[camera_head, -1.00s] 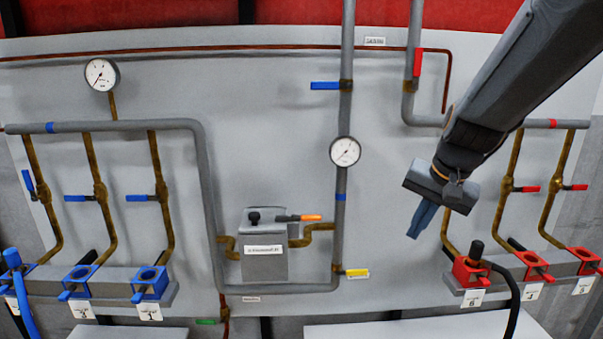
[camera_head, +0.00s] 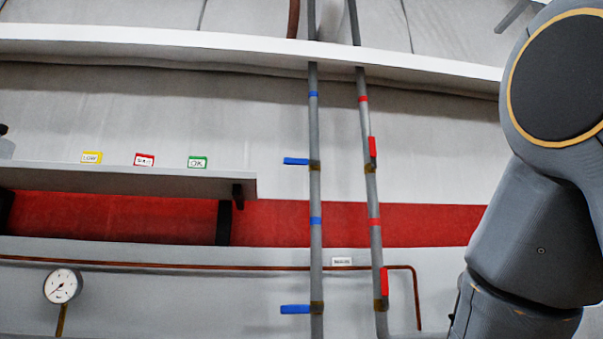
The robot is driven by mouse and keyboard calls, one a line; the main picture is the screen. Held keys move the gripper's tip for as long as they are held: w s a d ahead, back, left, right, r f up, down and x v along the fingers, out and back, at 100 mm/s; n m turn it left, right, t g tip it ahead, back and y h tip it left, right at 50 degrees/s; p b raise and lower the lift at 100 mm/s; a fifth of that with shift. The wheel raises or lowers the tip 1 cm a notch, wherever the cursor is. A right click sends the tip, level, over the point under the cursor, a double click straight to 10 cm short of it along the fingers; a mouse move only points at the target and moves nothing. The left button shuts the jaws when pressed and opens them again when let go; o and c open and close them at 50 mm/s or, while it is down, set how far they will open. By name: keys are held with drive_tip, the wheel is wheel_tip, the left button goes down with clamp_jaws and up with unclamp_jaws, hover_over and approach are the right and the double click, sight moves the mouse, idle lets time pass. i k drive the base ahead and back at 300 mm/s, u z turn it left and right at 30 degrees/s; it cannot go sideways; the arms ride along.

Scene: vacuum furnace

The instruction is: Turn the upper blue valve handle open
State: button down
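The upper blue valve handle (camera_head: 296,161) sticks out to the left, level, from a brass valve on the left grey vertical pipe (camera_head: 315,200). The pipe has blue bands. A lower blue handle (camera_head: 295,310) on the same pipe also points left, crosswise to the pipe. My arm fills the right side of the view. My gripper is outside the frame, so its fingers do not show.
Beside it runs a second pipe with an upper red handle (camera_head: 373,147) and a lower red handle (camera_head: 384,281), both along the pipe. A grey shelf (camera_head: 120,180) with yellow, red and green tags juts out at left. A gauge (camera_head: 62,286) sits lower left.

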sight(288, 161)
drive_tip(key=z, duration=0.05)
drive_tip(key=k, duration=0.5)
drive_tip(key=z, duration=1.05)
drive_tip(key=i, duration=0.75)
drive_tip(key=u, duration=1.8)
